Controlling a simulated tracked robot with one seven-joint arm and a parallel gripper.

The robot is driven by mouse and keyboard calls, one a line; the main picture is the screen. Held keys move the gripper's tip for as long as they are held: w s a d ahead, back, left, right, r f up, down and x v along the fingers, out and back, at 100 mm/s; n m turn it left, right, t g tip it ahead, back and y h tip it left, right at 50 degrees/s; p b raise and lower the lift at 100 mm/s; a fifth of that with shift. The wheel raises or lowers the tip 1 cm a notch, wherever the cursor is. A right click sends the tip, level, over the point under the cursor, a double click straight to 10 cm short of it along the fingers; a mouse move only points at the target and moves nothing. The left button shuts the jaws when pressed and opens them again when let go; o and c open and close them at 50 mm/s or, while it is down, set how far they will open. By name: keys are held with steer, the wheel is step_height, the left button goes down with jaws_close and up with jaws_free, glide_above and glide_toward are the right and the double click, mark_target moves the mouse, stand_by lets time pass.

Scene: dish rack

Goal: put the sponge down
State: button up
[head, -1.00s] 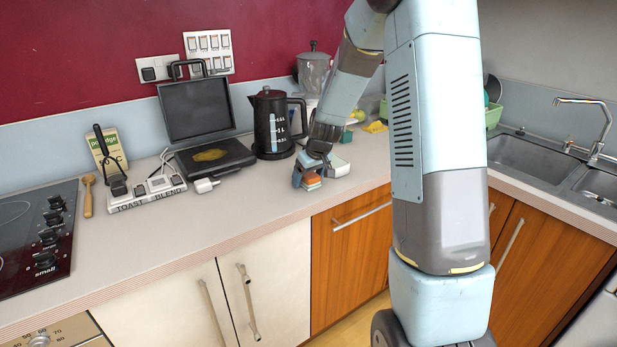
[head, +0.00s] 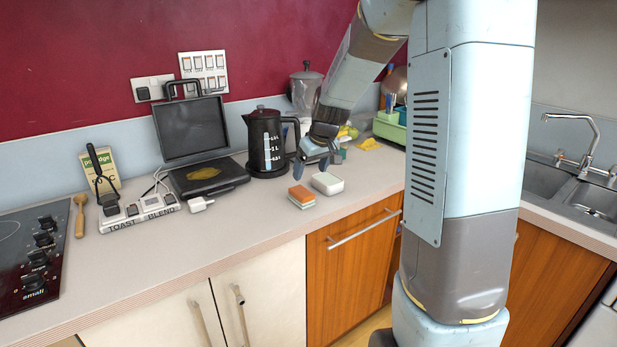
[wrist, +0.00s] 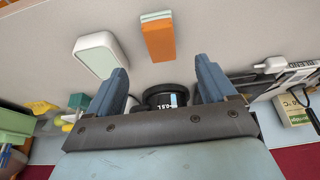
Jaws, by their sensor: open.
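The sponge (head: 301,196), orange with a pale green layer, lies on the worktop (head: 250,221) near its front edge, above the wooden drawer. In the wrist view the sponge (wrist: 158,42) lies just beyond the fingertips, clear of both. My gripper (head: 312,166) is above and behind the sponge, with its fingers apart and nothing between them. Both fingers also show in the wrist view.
A white, round-cornered block (head: 327,183) lies just right of the sponge. The black kettle (head: 266,145) stands behind my gripper, with an open sandwich toaster (head: 205,176) to its left. A green dish rack (head: 389,128) is at the back right. The worktop left of the sponge is clear.

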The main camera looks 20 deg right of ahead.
steer(key=s+a+r+m, duration=0.1)
steer(key=s+r, duration=0.4)
steer(key=s, duration=0.2)
steer(key=s+a+r, duration=0.1)
steer(key=s+r, duration=0.4)
steer(key=s, duration=0.2)
steer(key=s+r+m+t+h, duration=0.1)
steer(key=s+r+m, duration=0.1)
steer(key=s, duration=1.6)
steer(key=shift+s+d+r+m, duration=0.15)
steer(key=shift+m, duration=0.15)
